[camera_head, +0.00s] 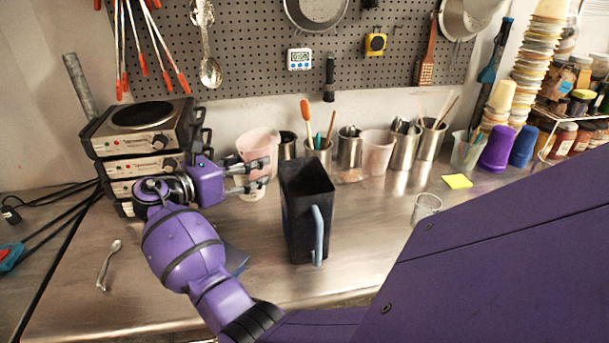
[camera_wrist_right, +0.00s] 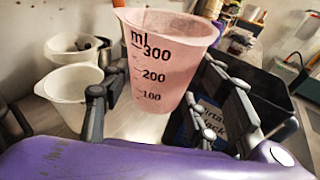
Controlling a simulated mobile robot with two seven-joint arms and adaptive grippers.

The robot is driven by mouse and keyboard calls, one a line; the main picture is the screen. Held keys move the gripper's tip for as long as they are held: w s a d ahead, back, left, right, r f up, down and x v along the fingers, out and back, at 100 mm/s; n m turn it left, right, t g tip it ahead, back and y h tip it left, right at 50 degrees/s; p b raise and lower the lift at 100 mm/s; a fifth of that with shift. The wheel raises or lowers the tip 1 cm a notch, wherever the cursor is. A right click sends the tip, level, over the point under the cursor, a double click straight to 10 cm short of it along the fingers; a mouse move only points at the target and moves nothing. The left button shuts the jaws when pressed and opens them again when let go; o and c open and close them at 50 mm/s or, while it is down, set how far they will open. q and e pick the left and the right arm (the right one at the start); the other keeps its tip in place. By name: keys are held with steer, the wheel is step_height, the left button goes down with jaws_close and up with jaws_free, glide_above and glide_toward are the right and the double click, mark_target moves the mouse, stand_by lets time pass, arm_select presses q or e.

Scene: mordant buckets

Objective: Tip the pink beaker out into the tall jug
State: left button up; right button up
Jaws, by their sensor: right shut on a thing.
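The pink beaker (camera_head: 258,146) is translucent, with black ml marks that read in the right wrist view (camera_wrist_right: 165,60). My right gripper (camera_head: 262,175) is shut on it, one finger on each side, and the beaker is about upright. I cannot tell whether it is clear of the bench, nor what it holds. The tall jug (camera_head: 297,238) is black and square, with a blue handle, and stands upright just right of the gripper. Its inside is dark. It also shows at the right of the right wrist view (camera_wrist_right: 262,92). My left gripper is not in view.
Metal cups with tools (camera_head: 348,150) and another pale pink cup (camera_head: 377,152) line the back of the bench. Stacked hot plates (camera_head: 140,140) stand at left. A small glass (camera_head: 426,207) and a spoon (camera_head: 107,268) lie apart. The steel bench (camera_head: 355,225) is clear right of the jug.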

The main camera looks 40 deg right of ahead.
steer(key=shift+r, duration=0.1)
stand_by(0.4)
steer(key=shift+r, duration=2.95)
steer(key=shift+w, duration=0.1)
